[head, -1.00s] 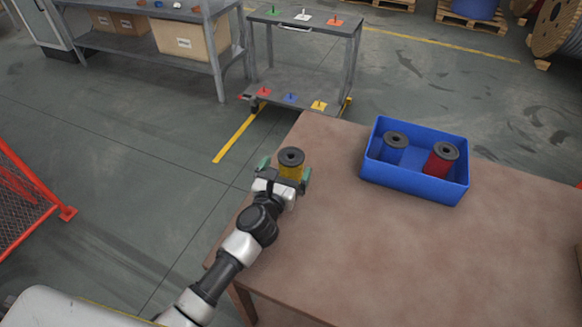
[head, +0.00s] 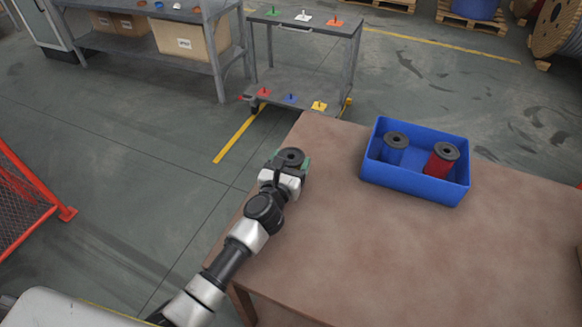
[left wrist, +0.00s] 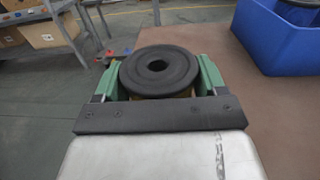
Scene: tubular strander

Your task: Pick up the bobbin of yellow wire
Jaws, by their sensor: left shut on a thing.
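The bobbin of yellow wire (head: 291,157) stands upright near the left edge of the brown table. Its black top flange (left wrist: 160,72) fills the middle of the left wrist view, with a little yellow showing under it. My left gripper (head: 291,165) is shut on the bobbin, with one green finger on each side of it in the left wrist view. In the head view my gripper hides most of the yellow wire. I cannot tell whether the bobbin's base touches the table. My right gripper is not in view.
A blue bin (head: 414,184) on the table (head: 400,260) holds a blue bobbin (head: 395,147) and a red bobbin (head: 441,160). A grey cart (head: 300,75) with coloured pegged plates stands beyond the table. The table's middle is clear. A red mesh fence (head: 25,200) stands at far left.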

